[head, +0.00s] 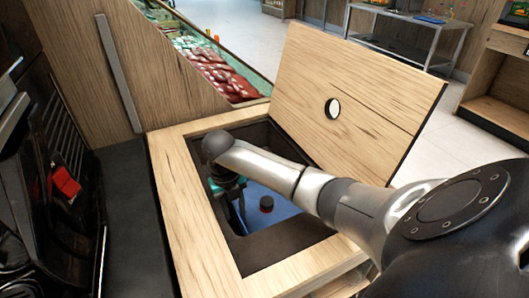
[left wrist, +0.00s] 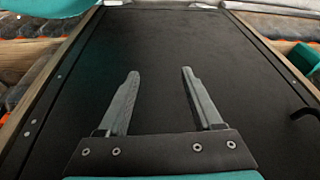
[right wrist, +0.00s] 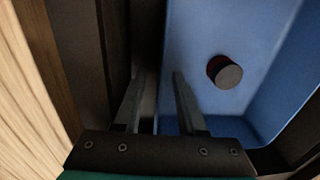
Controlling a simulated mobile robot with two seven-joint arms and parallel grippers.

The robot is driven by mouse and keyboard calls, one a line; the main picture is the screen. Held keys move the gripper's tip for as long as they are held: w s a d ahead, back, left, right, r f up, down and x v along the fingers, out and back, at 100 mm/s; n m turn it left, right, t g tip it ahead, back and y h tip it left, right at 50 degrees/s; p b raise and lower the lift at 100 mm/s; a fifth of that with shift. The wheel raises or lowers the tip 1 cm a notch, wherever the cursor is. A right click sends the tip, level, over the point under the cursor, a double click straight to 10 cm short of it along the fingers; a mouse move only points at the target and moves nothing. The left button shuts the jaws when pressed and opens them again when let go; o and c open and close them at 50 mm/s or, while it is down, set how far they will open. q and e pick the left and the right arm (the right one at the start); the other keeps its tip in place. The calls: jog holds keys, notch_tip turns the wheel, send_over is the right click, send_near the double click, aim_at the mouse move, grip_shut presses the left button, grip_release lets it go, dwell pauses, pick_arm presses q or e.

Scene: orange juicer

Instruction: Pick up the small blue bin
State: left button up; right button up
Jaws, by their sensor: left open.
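The small blue bin (head: 262,222) sits down inside the square opening of the wooden cabinet. In the right wrist view the bin (right wrist: 200,45) fills the right side, and a dark round object with a reddish side (right wrist: 224,71) lies in it. My right gripper (head: 241,213) reaches down into the opening at the bin's left side. In the right wrist view the right gripper (right wrist: 157,80) has its fingers apart, one over the bin's side and one over the dark gap beside it. Contact with the rim cannot be told. My left gripper (left wrist: 160,75) is open and empty over a black panel.
The cabinet's wooden lid (head: 355,85) stands open behind the opening, with a round hole in it. A black machine (head: 45,190) stands at left. A display with red packages (head: 215,70) is behind.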

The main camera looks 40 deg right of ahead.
grip_shut()
dwell(1.4)
